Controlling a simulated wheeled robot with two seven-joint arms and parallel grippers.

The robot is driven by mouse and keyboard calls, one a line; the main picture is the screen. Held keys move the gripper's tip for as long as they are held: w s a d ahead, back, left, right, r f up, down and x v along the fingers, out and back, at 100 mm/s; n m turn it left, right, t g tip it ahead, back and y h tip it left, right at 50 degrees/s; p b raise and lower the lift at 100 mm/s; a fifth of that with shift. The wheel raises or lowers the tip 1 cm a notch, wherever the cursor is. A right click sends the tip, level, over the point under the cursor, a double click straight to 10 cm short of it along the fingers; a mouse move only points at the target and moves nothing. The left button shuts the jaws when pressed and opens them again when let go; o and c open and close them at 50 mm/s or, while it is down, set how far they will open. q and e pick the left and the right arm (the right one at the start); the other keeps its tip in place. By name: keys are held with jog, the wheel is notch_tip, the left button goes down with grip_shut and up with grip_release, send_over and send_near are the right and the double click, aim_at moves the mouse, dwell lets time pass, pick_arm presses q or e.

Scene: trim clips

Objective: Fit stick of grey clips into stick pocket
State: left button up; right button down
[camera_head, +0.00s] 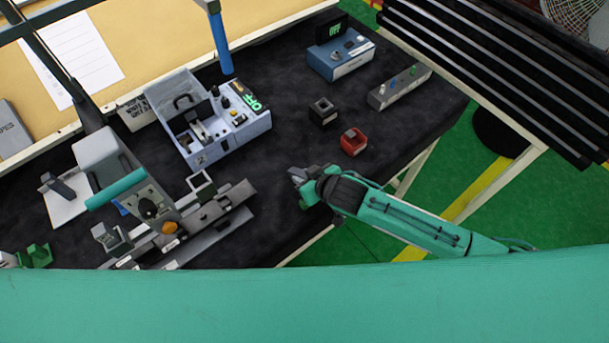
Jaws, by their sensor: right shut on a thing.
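My right gripper (303,183) is near the front edge of the dark table, its arm coming in from the lower right. It is shut on a small grey piece (297,172) that looks like the stick of grey clips; the fingers hide most of it. I cannot tell for certain which part is the stick pocket. A black open-topped holder (322,111) and a red open-topped holder (352,141) stand apart from the gripper, up and to its right. My left gripper is not in view.
A grey-blue machine (215,125) with a green "OFF" display stands left of centre. A blue box (340,58) and a grey strip with pegs (399,87) stand at the upper right. A rail fixture (200,225) is at the lower left. Mat around the holders is clear.

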jog(key=shift+f, duration=0.2)
jog(key=c, duration=1.2)
grip_release()
jog(key=shift+r, duration=0.1)
